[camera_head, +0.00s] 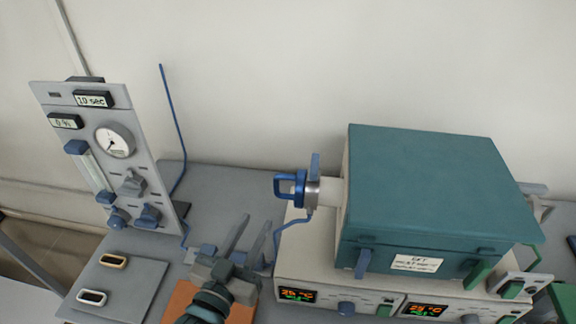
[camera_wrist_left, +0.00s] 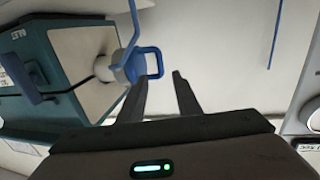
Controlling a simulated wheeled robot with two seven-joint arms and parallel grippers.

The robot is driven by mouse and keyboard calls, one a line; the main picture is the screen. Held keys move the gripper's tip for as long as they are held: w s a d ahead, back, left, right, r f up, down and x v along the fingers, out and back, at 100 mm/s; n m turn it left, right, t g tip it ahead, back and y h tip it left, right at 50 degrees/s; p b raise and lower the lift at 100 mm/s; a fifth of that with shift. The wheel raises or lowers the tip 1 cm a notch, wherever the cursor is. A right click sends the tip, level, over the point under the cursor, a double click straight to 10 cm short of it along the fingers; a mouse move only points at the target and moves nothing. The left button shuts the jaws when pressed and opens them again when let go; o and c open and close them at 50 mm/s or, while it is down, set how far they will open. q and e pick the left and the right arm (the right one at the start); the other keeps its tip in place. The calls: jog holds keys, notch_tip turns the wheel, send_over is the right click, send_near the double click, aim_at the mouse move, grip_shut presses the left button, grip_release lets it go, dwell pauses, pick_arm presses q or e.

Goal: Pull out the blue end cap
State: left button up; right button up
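The blue end cap (camera_head: 289,188) has a loop handle and sits on the end of the pale tube (camera_head: 328,192) at the left side of the teal furnace (camera_head: 430,200). It also shows in the left wrist view (camera_wrist_left: 151,62), ahead of the fingers. My left gripper (camera_head: 254,228) is open and empty, in front of the cap, to its left and apart from it. In the left wrist view its two fingers (camera_wrist_left: 159,84) are spread with nothing between them. My right gripper is not in view.
A grey gas panel (camera_head: 105,150) with a gauge and knobs stands at the left. The furnace control base (camera_head: 350,290) lies below the furnace. An orange mat (camera_head: 180,300) lies under my left arm.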

aim_at(282, 175)
pick_arm(q)
jog(key=shift+r, duration=0.15)
jog(key=shift+w, duration=0.1)
jog(key=p+x, duration=0.4)
jog(key=x, duration=1.3)
jog(key=shift+w+d+p, duration=0.1)
jog(key=shift+d+p, duration=0.05)
jog(key=shift+p, duration=0.2)
grip_shut()
